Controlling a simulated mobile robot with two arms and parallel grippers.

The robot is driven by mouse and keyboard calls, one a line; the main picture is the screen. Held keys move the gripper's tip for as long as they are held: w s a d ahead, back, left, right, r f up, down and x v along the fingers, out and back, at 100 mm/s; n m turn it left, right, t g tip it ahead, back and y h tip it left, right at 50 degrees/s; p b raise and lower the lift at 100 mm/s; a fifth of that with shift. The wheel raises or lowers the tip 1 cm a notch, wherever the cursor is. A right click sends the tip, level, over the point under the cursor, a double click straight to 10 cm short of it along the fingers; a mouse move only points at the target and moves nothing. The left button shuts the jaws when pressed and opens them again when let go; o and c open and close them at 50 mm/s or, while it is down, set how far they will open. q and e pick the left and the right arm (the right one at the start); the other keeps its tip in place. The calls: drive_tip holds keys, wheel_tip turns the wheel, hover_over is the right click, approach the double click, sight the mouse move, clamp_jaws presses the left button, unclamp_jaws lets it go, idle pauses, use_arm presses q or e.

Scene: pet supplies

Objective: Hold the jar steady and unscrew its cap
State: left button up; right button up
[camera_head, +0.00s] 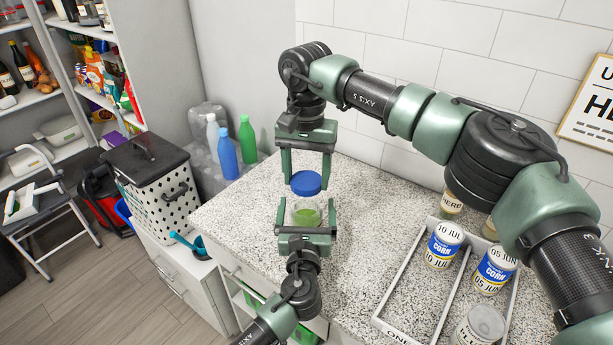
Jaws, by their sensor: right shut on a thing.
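A clear jar (307,214) with green contents stands near the counter's front left edge. My left gripper (307,209) comes from the front, with one finger on each side of the jar body. Small gaps seem to show between these fingers and the glass, so it looks open around the jar.
A white tray (408,280) with several cans, including a corn can (444,245), lies at the right under my right arm. Blue (224,153) and green bottles (247,139) stand behind at the left. Speckled counter (240,205) beside the jar is clear.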

use_arm(q)
drive_tip(key=s, duration=0.8)
drive_tip(key=s+b, duration=0.1)
drive_tip(key=s, duration=0.3)
drive_tip(key=shift+a, duration=0.25)
